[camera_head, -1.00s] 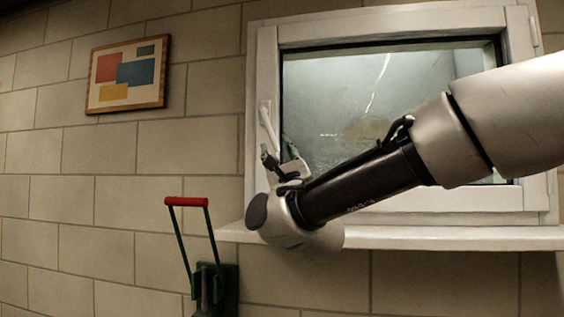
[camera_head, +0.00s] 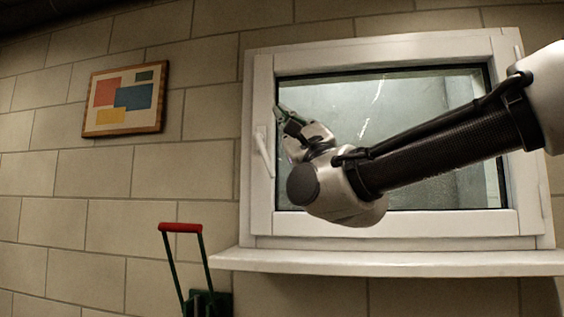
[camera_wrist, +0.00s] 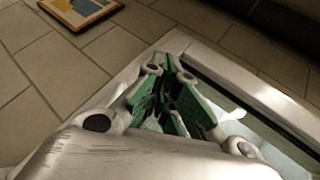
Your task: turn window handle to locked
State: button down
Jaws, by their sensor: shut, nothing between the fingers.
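The white window handle (camera_head: 263,151) sits on the left side of the white window frame (camera_head: 262,200) in the head view. Its lever hangs down, with its lower end tilted slightly to the right. My gripper (camera_head: 282,113) is up and to the right of the handle, in front of the left edge of the glass, and appears apart from it. In the wrist view its green-padded fingers (camera_wrist: 170,72) are shut with nothing between them. I cannot make out the handle in the wrist view, where the gripper covers much of the picture.
The window sill (camera_head: 400,262) juts out below the window. A red-barred green lever (camera_head: 181,228) stands at lower left. A framed picture (camera_head: 125,98) hangs on the block wall, also seen at top left in the wrist view. The wall left of the window is otherwise clear.

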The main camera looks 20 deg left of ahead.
aim_at(267, 159)
jog(key=s+a+r+n+g+h, duration=0.2)
jog(key=s+r+n+g, duration=0.25)
jog(key=n+g, duration=0.55)
jog(key=w+d+f+t+h, duration=0.6)
jog(key=w+d+t+h, duration=0.15)
jog(key=h, duration=0.25)
jog(key=s+a+f+x, duration=0.1)
jog(key=s+a+x, duration=0.1)
jog(key=x, duration=1.1)
jog(key=shift+s+f, duration=0.1)
